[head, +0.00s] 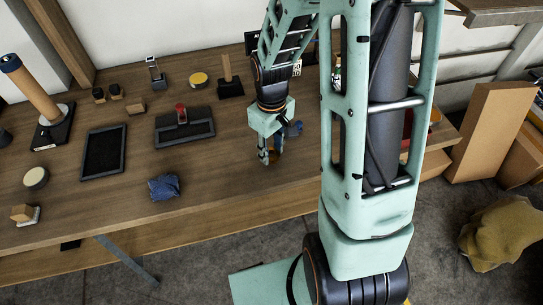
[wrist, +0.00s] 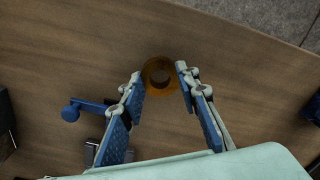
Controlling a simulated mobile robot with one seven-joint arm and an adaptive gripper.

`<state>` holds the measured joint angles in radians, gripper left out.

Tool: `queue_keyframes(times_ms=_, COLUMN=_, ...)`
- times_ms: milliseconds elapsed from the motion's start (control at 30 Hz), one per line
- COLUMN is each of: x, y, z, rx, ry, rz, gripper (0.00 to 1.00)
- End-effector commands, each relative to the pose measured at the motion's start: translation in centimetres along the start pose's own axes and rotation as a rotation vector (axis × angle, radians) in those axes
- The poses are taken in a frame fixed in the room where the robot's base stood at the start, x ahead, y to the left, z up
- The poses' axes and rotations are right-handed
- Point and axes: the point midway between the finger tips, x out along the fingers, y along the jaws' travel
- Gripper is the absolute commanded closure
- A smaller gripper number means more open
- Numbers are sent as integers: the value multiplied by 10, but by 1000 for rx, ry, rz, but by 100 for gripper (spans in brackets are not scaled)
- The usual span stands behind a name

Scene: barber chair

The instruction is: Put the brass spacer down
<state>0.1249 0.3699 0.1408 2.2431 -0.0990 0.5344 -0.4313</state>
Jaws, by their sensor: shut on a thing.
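The brass spacer (wrist: 160,91) is a short brown-gold ring with a dark hole, seen from above in the wrist view. It sits between the two fingertips of my gripper (wrist: 160,82), which is shut on it. In the head view my gripper (head: 269,158) points down, low over the wooden workbench (head: 225,190), near its front edge. The spacer is small and mostly hidden by the fingers there. I cannot tell whether its underside touches the bench top.
A blue-handled thing (wrist: 85,108) lies left of my gripper in the wrist view. In the head view, a crumpled blue cloth (head: 164,187), a dark tray (head: 103,152) and a black stand with a red part (head: 184,127) are to the left. Bare wood surrounds the gripper's front.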

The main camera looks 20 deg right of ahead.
Motion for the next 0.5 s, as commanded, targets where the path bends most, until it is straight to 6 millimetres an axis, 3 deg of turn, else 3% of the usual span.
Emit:
queue_keyframes(times_ms=67, x=13, y=0, z=0, rx=0, ry=0, rz=0, gripper=95)
queue_keyframes(times_ms=500, x=17, y=0, z=0, rx=0, ry=0, rz=0, gripper=95)
